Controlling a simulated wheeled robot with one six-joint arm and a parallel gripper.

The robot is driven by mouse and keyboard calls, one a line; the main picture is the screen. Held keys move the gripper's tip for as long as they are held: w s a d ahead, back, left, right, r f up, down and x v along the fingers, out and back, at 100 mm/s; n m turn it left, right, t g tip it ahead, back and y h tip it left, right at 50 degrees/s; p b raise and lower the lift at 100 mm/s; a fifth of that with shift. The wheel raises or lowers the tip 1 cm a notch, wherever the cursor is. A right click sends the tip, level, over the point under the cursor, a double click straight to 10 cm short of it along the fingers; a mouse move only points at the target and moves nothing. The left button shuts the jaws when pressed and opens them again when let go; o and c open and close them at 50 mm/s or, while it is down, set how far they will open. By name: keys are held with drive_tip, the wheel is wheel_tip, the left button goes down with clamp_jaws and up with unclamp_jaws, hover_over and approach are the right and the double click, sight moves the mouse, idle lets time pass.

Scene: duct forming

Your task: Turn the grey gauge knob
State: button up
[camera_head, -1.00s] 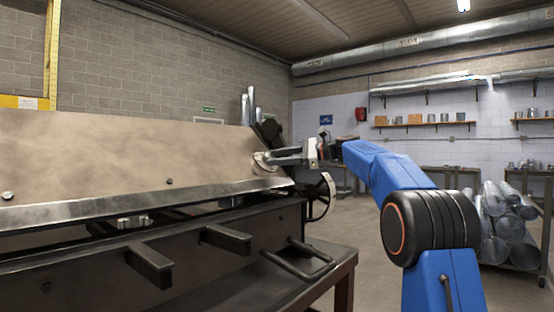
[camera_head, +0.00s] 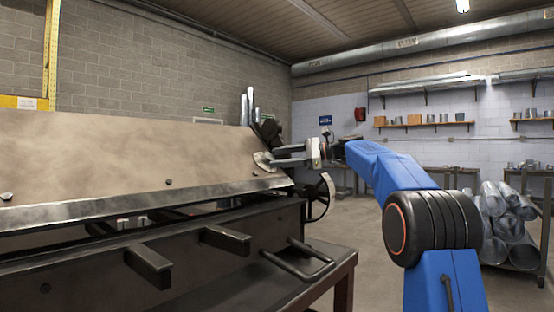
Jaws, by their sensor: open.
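The grey gauge knob (camera_head: 262,161) shows as a small, pale round shape at the right end of the big metal bending machine (camera_head: 110,155). My gripper (camera_head: 275,157) reaches in from the right, its two grey fingers apart and pointing left at the knob. The fingertips are at or just beside the knob's right edge in the picture. I cannot tell whether they touch it or have it between them. My blue arm (camera_head: 385,170) comes up from the bottom right and bends left to the gripper.
A dark handwheel (camera_head: 320,198) stands just below my gripper at the machine's right end. Dark bars (camera_head: 225,240) and a bent handle (camera_head: 298,262) stick out of the machine's front. A rack of metal ducts (camera_head: 508,228) stands at right. Open floor lies between.

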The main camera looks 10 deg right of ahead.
drive_tip(key=v, duration=1.6)
drive_tip(key=shift+d, duration=0.1)
drive_tip(key=s+a+f+n+g+h, duration=0.1)
drive_tip(key=s+a+f+n+h, duration=0.25)
drive_tip(key=s+a+f, duration=0.6)
drive_tip(key=s+a+f+n+g+h, duration=0.15)
drive_tip(key=s+a+f+h, duration=0.35)
drive_tip(key=s+f, duration=0.65)
drive_tip(key=s+d+f+n+h, duration=0.2)
drive_tip(key=s+f+n, duration=0.3)
drive_tip(key=s+f, duration=0.8)
drive_tip(key=s+d+f+n+h, duration=0.1)
drive_tip(key=s+f+n+h, duration=0.3)
drive_tip(key=s+f, duration=1)
drive_tip(key=s+n, duration=0.1)
drive_tip(key=n, duration=0.1)
drive_tip(key=shift+d+f+n, duration=0.3)
drive_tip(key=shift+d, duration=0.1)
